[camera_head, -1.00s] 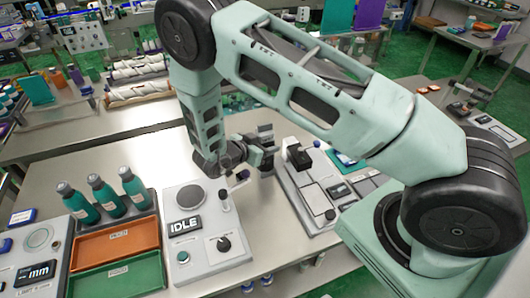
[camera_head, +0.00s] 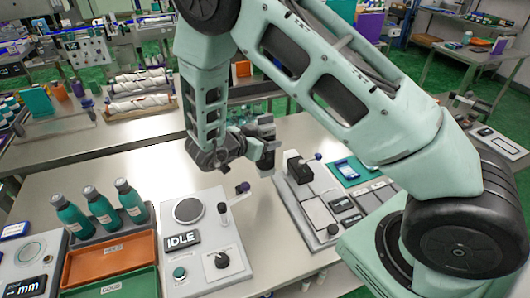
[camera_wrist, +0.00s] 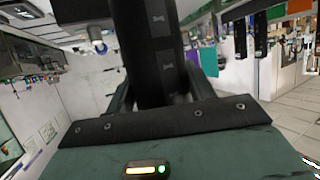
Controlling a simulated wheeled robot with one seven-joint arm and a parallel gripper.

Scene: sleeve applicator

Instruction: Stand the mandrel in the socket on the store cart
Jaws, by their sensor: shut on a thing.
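My gripper (camera_head: 256,150) is shut on a dark, thick cylinder, which I take to be the mandrel (camera_wrist: 148,50). In the wrist view it rises between the two fingers, black with small pale marks, and its top runs out of the frame. In the head view the gripper is held over the steel bench, between the IDLE machine and the device to its right. The mandrel is small there and partly hidden by the gripper. I cannot pick out the store cart or its socket for certain.
The IDLE machine (camera_head: 183,239), with knobs and an upright lever, stands on the near bench. Left of it are green bottles (camera_head: 101,210) and an orange tray (camera_head: 108,258). A grey device (camera_head: 298,167) stands right of the gripper. White rolls (camera_head: 140,103) lie on a bench behind.

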